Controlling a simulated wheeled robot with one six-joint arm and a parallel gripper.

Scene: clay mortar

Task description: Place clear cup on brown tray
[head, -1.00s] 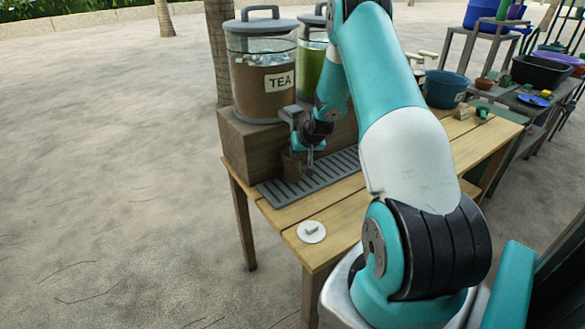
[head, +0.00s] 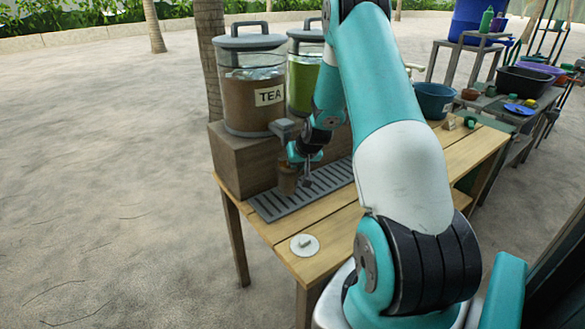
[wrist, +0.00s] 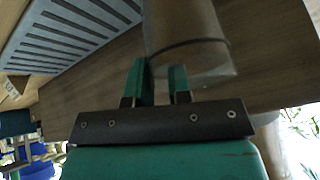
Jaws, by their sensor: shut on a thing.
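The clear cup (head: 288,180) looks brown, as if it holds tea, and is below the spout of the TEA dispenser, over the left part of the grey slatted drip tray (head: 262,209). My gripper (head: 305,176) reaches in from the right and is shut on the cup. In the wrist view the two green fingers (wrist: 161,85) are at the side of the cup (wrist: 190,30), whose wall is see-through with brown inside. I cannot tell whether the cup's base touches the drip tray. I cannot make out a brown tray in either view.
The TEA dispenser (head: 250,97) and a green one (head: 303,78) stand on a wooden box (head: 235,160). A white disc (head: 305,245) lies on the near table edge. A blue tub (head: 435,101) stands at the table's far right. My arm hides the middle of the table.

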